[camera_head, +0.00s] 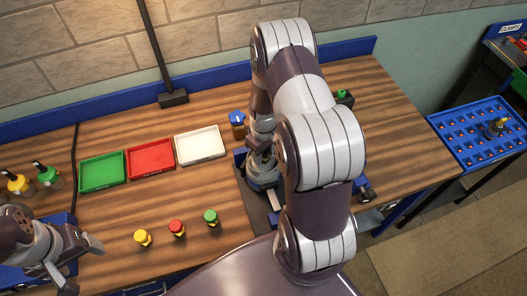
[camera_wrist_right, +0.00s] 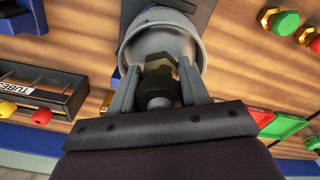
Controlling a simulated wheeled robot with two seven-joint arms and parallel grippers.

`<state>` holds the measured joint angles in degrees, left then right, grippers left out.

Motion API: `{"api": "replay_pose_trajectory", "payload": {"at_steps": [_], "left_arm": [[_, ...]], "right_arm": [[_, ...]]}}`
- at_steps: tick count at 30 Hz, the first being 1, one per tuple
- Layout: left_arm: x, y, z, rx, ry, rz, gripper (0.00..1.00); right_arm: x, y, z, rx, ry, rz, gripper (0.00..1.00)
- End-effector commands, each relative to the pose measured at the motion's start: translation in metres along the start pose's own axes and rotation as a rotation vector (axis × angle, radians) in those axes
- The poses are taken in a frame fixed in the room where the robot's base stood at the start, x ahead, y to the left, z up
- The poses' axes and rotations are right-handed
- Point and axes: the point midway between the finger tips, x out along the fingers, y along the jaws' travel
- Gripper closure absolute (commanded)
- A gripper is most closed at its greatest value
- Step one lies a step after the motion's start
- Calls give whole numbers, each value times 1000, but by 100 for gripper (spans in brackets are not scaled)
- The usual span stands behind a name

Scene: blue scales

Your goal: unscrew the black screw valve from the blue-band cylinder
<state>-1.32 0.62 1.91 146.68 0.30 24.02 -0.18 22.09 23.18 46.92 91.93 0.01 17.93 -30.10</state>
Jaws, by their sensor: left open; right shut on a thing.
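In the right wrist view, my right gripper (camera_wrist_right: 157,78) is shut on the black screw valve (camera_wrist_right: 156,94), with one finger on each side of it. Brass-coloured metal (camera_wrist_right: 186,68) shows beside the valve, inside the round grey end of what seems to be the cylinder (camera_wrist_right: 160,42). Its blue band cannot be clearly made out. In the head view my right arm hides most of this gripper, the valve and the cylinder. My left gripper (camera_head: 79,264) is open and empty at the lower left of the table.
Green (camera_head: 102,172), red (camera_head: 150,159) and white (camera_head: 200,145) trays stand mid-table. Small yellow (camera_head: 142,238), red (camera_head: 177,228) and green (camera_head: 211,217) topped pieces stand in front. A blue-topped piece (camera_head: 237,119) stands close beside my right arm. A blue perforated tray (camera_head: 485,132) is at right.

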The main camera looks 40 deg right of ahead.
Motion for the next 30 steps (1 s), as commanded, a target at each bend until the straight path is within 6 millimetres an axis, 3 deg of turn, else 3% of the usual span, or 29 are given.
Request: {"api": "replay_pose_trajectory", "payload": {"at_steps": [22, 30], "left_arm": [[-24, 0, -3, 0, 0, 0, 26], [-48, 0, -6, 0, 0, 0, 26]], "right_arm": [[-29, 0, 0, 2, 0, 0, 91], [-58, 0, 0, 2, 0, 0, 91]]}}
